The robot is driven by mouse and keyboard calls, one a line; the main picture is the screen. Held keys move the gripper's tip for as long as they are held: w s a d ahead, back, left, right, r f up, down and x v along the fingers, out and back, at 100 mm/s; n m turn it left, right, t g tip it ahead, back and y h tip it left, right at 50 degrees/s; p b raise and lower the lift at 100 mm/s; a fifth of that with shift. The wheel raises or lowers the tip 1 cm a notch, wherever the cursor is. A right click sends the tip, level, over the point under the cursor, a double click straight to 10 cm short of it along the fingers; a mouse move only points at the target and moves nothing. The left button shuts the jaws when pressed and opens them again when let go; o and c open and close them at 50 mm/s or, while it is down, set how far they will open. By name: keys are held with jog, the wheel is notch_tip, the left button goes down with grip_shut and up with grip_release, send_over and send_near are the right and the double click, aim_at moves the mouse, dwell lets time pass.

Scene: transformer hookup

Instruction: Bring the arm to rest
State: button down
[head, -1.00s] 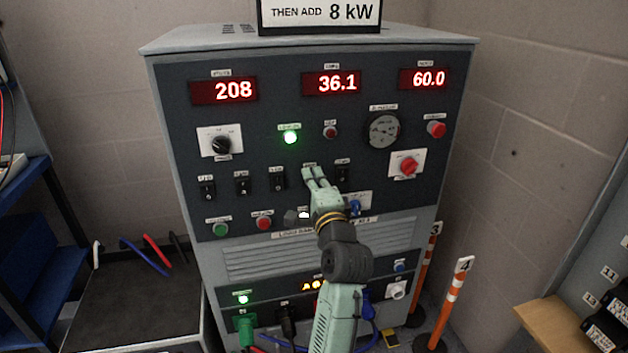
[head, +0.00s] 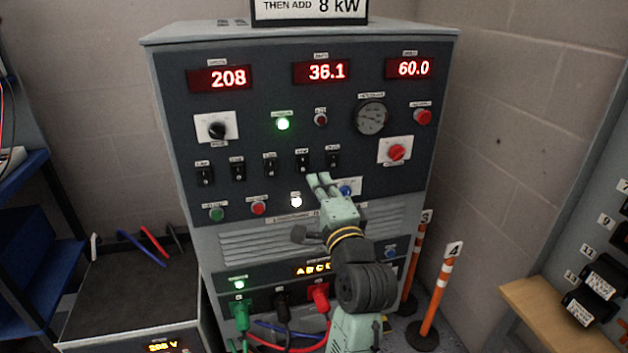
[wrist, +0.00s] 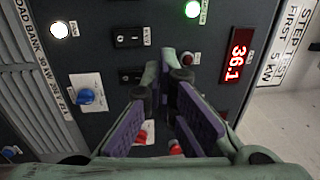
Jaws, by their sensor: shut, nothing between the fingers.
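My gripper (head: 318,180) is in front of the load bank's dark control panel (head: 200,100), below the row of black rocker switches. It is shut and empty, with its fingertips pointing at the panel. In the wrist view, the fingers of my gripper (wrist: 163,62) come together near the rocker switches (wrist: 130,37). I cannot tell whether the fingertips touch the panel. My forearm hangs below and covers part of the lower vents and sockets.
The panel has red displays (head: 320,72), a lit green lamp (head: 283,124), a lit white button (head: 296,201) and a red knob (head: 397,152). Cables plug in below. Orange-white posts (head: 435,290) stand right. A dark-topped bench (head: 130,300) stands left.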

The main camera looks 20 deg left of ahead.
jog(key=shift+s+d, duration=0.35)
jog(key=shift+s, duration=0.1)
